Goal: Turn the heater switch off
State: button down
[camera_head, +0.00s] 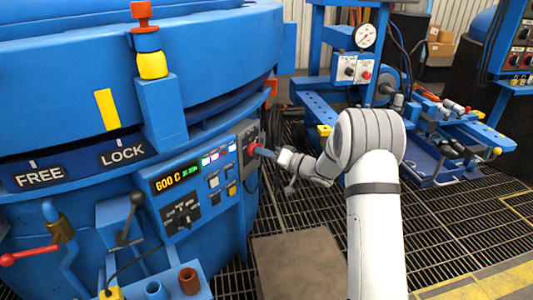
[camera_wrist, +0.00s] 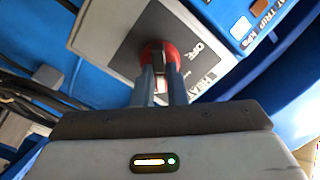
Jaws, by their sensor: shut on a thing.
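The heater switch is a red knob (camera_head: 251,148) on a grey plate (camera_head: 246,135) at the right end of the furnace's control panel. In the wrist view the red knob (camera_wrist: 172,53) shows between and beyond my finger ends, with "OFF" lettering and a partly hidden "HEAT" label (camera_wrist: 205,88) to its right. My gripper (camera_head: 260,151) reaches it from the right; in the wrist view its two fingers (camera_wrist: 160,76) are shut on the knob. The fingers hide part of the knob, so I cannot tell its exact setting.
The "600 C" display (camera_head: 177,179) and several small switches sit left of the knob. A black lever (camera_head: 130,215) and a red-handled lever (camera_head: 30,255) stand further left. A blue machine with a gauge (camera_head: 365,36) stands behind my arm. Floor grating lies below.

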jog(key=shift+w+n+b, duration=0.15)
jog(key=shift+n+b, duration=3.35)
jog(key=shift+n, duration=6.1)
jog(key=c, duration=1.5)
grip_release()
jog(key=shift+o, duration=0.2)
